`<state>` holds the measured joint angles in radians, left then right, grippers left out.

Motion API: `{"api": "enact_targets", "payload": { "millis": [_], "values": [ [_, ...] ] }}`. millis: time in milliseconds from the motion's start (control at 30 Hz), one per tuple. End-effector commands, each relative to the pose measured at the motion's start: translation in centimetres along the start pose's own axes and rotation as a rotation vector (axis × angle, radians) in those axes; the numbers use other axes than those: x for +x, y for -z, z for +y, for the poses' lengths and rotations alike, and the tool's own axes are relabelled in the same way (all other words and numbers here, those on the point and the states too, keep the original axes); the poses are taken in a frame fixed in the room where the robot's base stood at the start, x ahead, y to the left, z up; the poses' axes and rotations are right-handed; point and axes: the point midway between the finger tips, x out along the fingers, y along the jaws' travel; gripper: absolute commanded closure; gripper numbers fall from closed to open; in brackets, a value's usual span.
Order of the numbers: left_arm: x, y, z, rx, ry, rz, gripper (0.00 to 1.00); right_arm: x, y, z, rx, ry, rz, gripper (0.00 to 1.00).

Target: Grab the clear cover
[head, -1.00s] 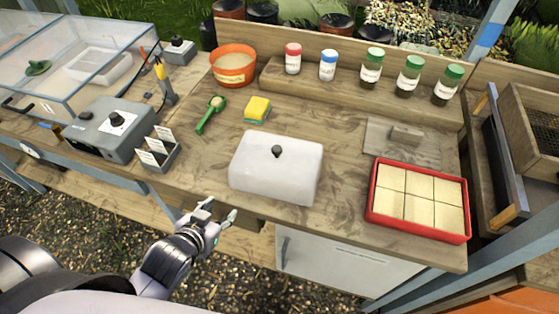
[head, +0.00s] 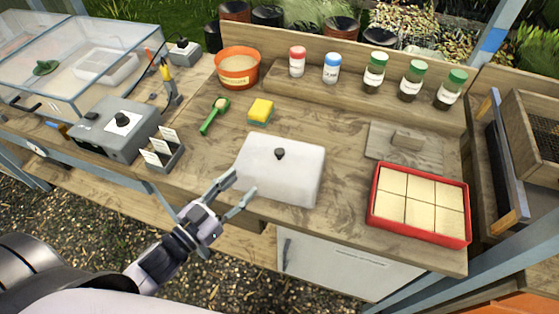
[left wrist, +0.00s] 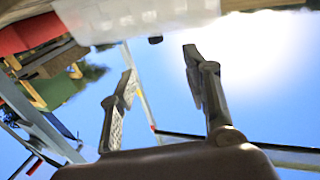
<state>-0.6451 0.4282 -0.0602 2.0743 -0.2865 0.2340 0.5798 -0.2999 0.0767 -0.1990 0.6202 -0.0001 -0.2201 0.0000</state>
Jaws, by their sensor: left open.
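The clear cover (head: 290,182) is a whitish, see-through box with a black knob (head: 279,153) on top. It sits on the wooden bench, near the front edge in the middle of the head view. My left gripper (head: 243,187) is open and empty at the cover's front left corner; I cannot tell whether a finger touches it. In the left wrist view my open fingers (left wrist: 160,66) point up, with the cover (left wrist: 130,17) and its dark knob (left wrist: 155,40) beyond the tips. My right gripper is not in view.
A red tray (head: 470,225) with pale squares is at the right. A yellow sponge (head: 261,110), green scoop (head: 214,115) and orange pot (head: 237,68) lie behind the cover. A small card holder (head: 165,155) and grey device (head: 115,130) stand left. Several capped jars line the back shelf.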

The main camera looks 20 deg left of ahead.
Motion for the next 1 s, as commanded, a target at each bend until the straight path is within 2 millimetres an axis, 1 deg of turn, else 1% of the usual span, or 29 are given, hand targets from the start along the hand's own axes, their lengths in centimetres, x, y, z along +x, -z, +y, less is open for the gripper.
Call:
{"api": "enact_targets", "payload": {
  "millis": [33,300,433,633,800,900,1000],
  "values": [
    [1.2,0.5,-0.1,0.001,0.001,0.005,0.56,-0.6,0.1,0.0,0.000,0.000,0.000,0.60],
    [6.7,0.4,0.0,0.002,0.002,0.003,0.56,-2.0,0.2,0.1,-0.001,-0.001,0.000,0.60],
    [8.4,0.2,0.0,0.000,0.003,0.000,0.56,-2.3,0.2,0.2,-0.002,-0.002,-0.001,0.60],
    [9.7,0.2,0.1,-0.001,0.002,-0.001,0.56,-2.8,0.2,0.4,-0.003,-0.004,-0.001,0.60],
    [12.2,0.7,0.8,-0.001,0.002,0.001,0.56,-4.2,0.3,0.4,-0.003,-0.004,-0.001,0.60],
    [13.5,0.5,0.7,-0.001,0.003,0.000,0.56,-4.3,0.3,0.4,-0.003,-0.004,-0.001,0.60],
    [14.2,0.3,0.8,0.001,0.002,-0.002,0.56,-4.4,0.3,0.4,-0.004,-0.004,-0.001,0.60]
  ]
}}
